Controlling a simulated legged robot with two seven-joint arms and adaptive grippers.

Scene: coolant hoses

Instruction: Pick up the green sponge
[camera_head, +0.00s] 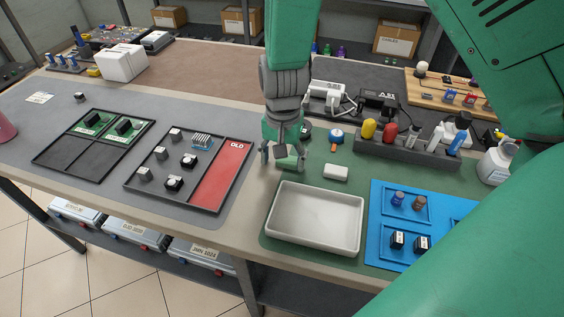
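A small green block, which looks like the green sponge (288,163), lies near the back left corner of the white tray, at the green mat's left edge. My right gripper (284,156) points down right over it. Its fingers are spread, one to the left of the block with a gap and one at its right end. The gripper hides part of the block, and I cannot tell whether the right finger touches it. My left gripper is out of view.
The empty white tray (316,243) stands in front of the gripper. A black rack (405,151) holds bottles behind. A parts tray with a red section (222,178) is to the left.

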